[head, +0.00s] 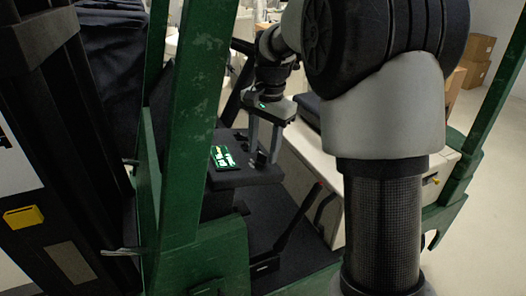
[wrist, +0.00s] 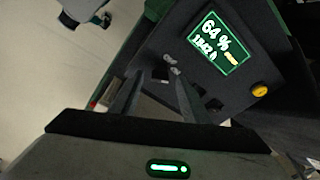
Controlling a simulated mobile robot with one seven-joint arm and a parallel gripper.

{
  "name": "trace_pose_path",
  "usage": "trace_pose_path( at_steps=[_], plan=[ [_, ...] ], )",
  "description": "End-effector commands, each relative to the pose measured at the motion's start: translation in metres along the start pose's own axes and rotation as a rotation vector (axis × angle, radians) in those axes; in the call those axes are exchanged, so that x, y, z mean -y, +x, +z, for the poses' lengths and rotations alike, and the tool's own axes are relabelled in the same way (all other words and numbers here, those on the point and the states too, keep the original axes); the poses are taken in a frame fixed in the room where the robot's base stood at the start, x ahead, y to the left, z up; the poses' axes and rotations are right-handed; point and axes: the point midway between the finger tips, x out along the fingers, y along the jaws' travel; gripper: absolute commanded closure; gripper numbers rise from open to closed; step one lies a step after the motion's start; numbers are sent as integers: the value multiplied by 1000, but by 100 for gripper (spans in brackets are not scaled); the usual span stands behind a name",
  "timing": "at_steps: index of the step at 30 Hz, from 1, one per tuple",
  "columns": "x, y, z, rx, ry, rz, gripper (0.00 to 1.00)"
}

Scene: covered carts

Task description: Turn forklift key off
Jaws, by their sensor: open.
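The forklift's dark console (head: 235,178) carries a lit green-and-white display (head: 222,157). In the wrist view the display (wrist: 218,42) reads 64 % on the console panel (wrist: 185,25). A small grey piece that looks like the key (wrist: 170,64) stands on the panel left of the display, just beyond my fingertips and nearer the right one. My gripper (head: 263,155) is open and points down at the console's right part. In the wrist view my gripper (wrist: 160,76) shows empty space between its fingers. Whether a finger touches the key, I cannot tell.
A yellow knob (wrist: 259,90) sits on the panel below the display. The green forklift post (head: 195,120) stands left of the console. A lever with a red tip (head: 300,212) rises below right. Cardboard boxes (head: 476,62) are at the back right, with open floor before them.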

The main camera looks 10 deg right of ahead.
Motion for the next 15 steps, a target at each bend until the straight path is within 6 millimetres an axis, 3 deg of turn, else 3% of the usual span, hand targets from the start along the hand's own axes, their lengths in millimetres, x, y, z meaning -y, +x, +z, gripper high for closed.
trace_pose_path(
  at_steps=[4,13,15],
  plan=[
    [0,11,0,0,0,0,58],
    [0,13,0,-1,0,-1,58],
    [0,13,0,-1,0,-1,68]
  ],
)
